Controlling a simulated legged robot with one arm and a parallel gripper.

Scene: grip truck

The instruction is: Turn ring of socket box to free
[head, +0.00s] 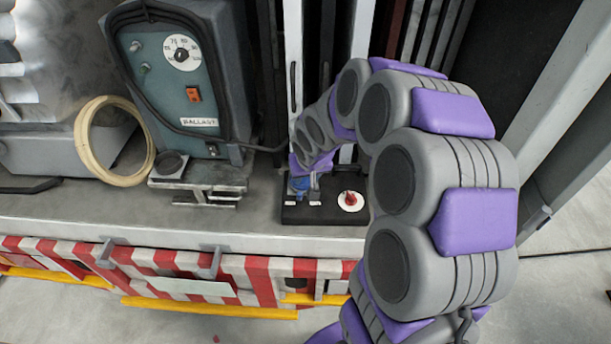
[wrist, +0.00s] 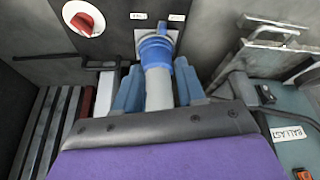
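The socket box (head: 325,213) is a black box on the grey ledge. Its blue ring (wrist: 155,45) sits around a socket on a grey plate, with a grey plug body (wrist: 159,92) leading out of it. In the head view the ring (head: 299,184) is small and partly hidden by my arm. My gripper (wrist: 158,68) has its two blue-grey fingers on either side of the plug body, with the tips beside the lower part of the ring. I cannot tell whether the fingers press on it or stand just clear. The gripper in the head view (head: 306,182) reaches down over the box's left part.
A red knob on a white disc (head: 351,200) is on the box, right of the ring; it shows at upper left in the wrist view (wrist: 83,20). The ballast unit (head: 184,75) and a coiled cable (head: 84,145) stand left. Upright metal bars (head: 292,50) rise behind.

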